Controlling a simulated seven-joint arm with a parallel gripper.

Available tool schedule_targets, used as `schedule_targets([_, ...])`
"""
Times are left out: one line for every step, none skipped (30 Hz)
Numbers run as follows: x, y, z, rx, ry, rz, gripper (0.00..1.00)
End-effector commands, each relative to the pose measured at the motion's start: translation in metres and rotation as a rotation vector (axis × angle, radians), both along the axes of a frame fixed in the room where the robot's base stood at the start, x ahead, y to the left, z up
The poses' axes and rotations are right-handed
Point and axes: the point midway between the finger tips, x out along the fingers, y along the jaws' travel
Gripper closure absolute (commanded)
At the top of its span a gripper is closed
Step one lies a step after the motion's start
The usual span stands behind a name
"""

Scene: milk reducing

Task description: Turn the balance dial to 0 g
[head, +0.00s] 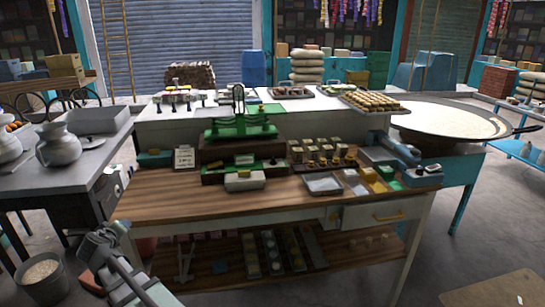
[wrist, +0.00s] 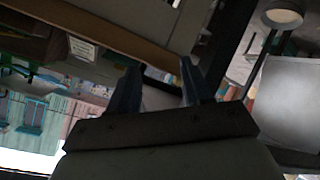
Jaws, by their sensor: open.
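A green two-armed balance (head: 240,122) stands at the middle back of the wooden counter (head: 160,204). A blue-grey device (head: 408,165), perhaps a scale, sits at the counter's right end. No dial or reading can be made out on either. My gripper (head: 97,243) is low at the front left, beside the counter's left end and apart from both devices. In the wrist view my gripper (wrist: 157,85) shows two dark fingers spread apart with nothing seen held between them. The wrist view is tilted and dark, and I cannot find the balance in it.
A grey table with a metal jug (head: 58,146) stands left, a bucket (head: 42,278) below. A wide pan (head: 450,117) is at right. Floor shows at front right.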

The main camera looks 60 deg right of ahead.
Motion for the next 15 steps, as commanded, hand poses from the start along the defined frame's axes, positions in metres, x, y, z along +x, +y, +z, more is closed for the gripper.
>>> schedule_targets([0.005, -0.004, 0.016, -0.008, -0.026, -0.006, 0.51])
schedule_targets([0.007, -0.007, 0.024, -0.01, -0.04, -0.011, 0.51])
schedule_targets([0.01, -0.012, 0.034, -0.013, -0.057, -0.021, 0.51])
schedule_targets([0.012, -0.016, 0.043, -0.012, -0.071, -0.033, 0.51])
schedule_targets([0.015, -0.023, 0.05, -0.008, -0.084, -0.049, 0.51])
schedule_targets([0.019, -0.035, 0.06, 0.003, -0.101, -0.08, 0.51])
schedule_targets([0.022, -0.046, 0.067, 0.018, -0.113, -0.112, 0.51])
schedule_targets([0.025, -0.058, 0.071, 0.037, -0.122, -0.148, 0.51])
schedule_targets([0.026, -0.074, 0.074, 0.065, -0.13, -0.196, 0.51])
schedule_targets([0.027, -0.086, 0.076, 0.085, -0.136, -0.233, 0.51])
schedule_targets([0.028, -0.099, 0.078, 0.108, -0.141, -0.273, 0.51])
schedule_targets([0.028, -0.116, 0.079, 0.139, -0.148, -0.328, 0.51])
schedule_targets([0.029, -0.13, 0.08, 0.164, -0.154, -0.371, 0.51])
schedule_targets([0.029, -0.144, 0.082, 0.189, -0.161, -0.416, 0.51])
schedule_targets([0.028, -0.164, 0.084, 0.223, -0.17, -0.479, 0.51])
